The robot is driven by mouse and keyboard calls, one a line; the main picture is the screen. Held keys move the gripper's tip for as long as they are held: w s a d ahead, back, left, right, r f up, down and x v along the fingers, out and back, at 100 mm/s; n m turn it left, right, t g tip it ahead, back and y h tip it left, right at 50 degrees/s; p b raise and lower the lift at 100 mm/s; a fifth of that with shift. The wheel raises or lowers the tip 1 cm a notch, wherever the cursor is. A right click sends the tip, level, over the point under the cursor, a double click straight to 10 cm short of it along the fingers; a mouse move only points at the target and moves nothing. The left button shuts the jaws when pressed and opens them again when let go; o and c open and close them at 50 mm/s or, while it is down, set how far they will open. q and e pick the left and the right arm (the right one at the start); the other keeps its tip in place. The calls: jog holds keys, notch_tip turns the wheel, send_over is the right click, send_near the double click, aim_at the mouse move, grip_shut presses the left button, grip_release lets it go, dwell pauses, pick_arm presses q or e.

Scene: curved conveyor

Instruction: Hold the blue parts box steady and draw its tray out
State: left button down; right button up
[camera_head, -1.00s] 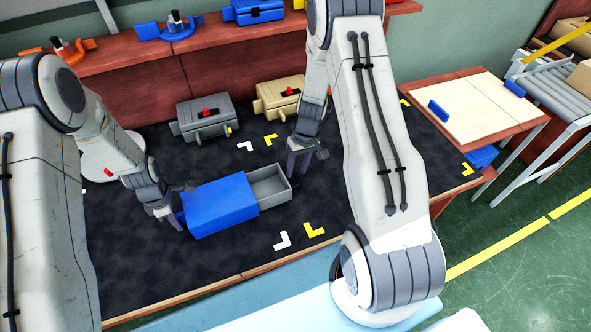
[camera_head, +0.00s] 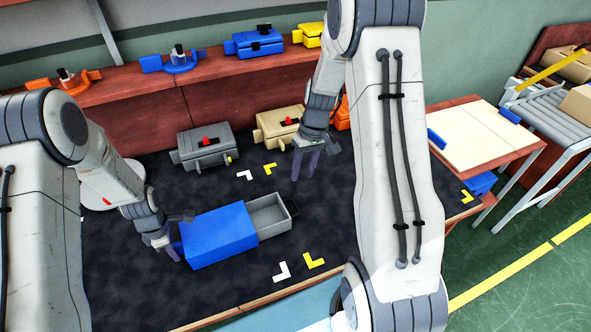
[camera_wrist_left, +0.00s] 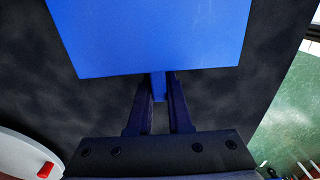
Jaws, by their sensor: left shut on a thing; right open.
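The blue parts box (camera_head: 218,238) lies on the dark mat, and its grey tray (camera_head: 268,217) sticks out of its right end, part way out. A dark handle (camera_head: 291,207) shows at the tray's far right end. My left gripper (camera_head: 175,243) is at the box's left end. In the left wrist view its two fingers (camera_wrist_left: 160,100) are shut on a narrow blue tab below the blue box (camera_wrist_left: 150,35). My right gripper (camera_head: 304,167) is open and empty, above and behind the tray, apart from it.
Grey (camera_head: 206,148) and tan (camera_head: 279,127) clamp boxes stand on the mat behind. White (camera_head: 281,271) and yellow (camera_head: 313,261) corner marks lie in front of the tray. A wooden side table (camera_head: 480,138) and a roller conveyor (camera_head: 560,125) are at right.

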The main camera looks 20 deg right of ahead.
pick_arm(q)
jog(key=c, duration=0.8)
grip_release()
jog(key=shift+o, duration=0.2)
jog(key=shift+r, duration=0.15)
